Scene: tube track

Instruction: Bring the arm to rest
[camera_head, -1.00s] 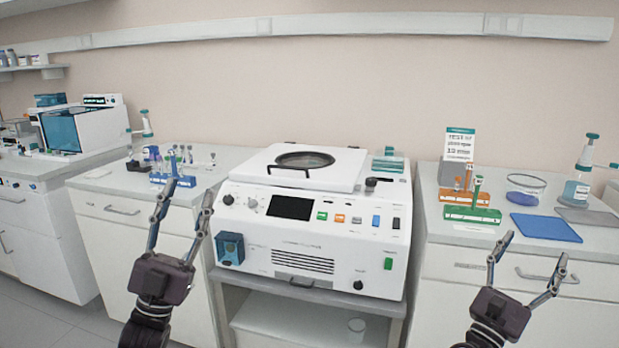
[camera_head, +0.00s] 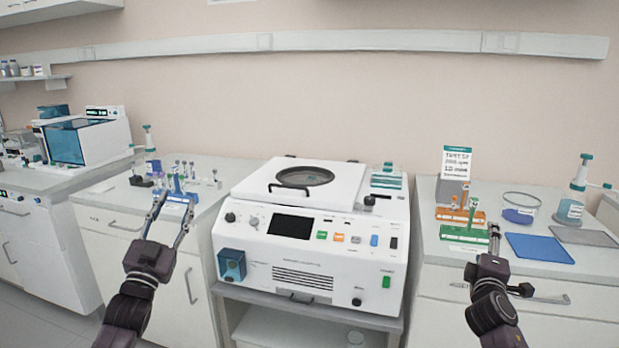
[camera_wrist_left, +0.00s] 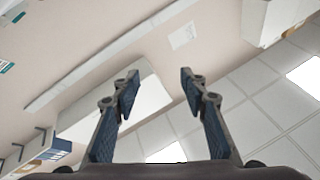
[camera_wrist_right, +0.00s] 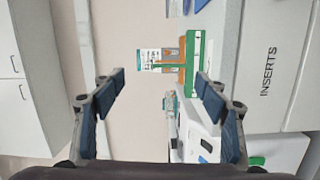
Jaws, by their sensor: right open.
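My left gripper (camera_head: 170,218) is raised in front of the counter left of the centrifuge. In the left wrist view its two fingers (camera_wrist_left: 160,92) are spread apart with nothing between them. My right gripper (camera_head: 493,240) is in front of the right counter, below the green rack, and its fingers are seen nearly edge-on in the head view. In the right wrist view its fingers (camera_wrist_right: 160,88) are wide apart and empty. The white centrifuge (camera_head: 310,250) stands between the two grippers with its round lid window on top.
A green rack (camera_head: 463,235) and an orange rack (camera_head: 460,214) stand on the right counter, beside a blue mat (camera_head: 540,248), a dish (camera_head: 519,215) and a bottle (camera_head: 571,208). A blue rack (camera_head: 177,196) with tubes stands on the left counter. Space before the centrifuge is open.

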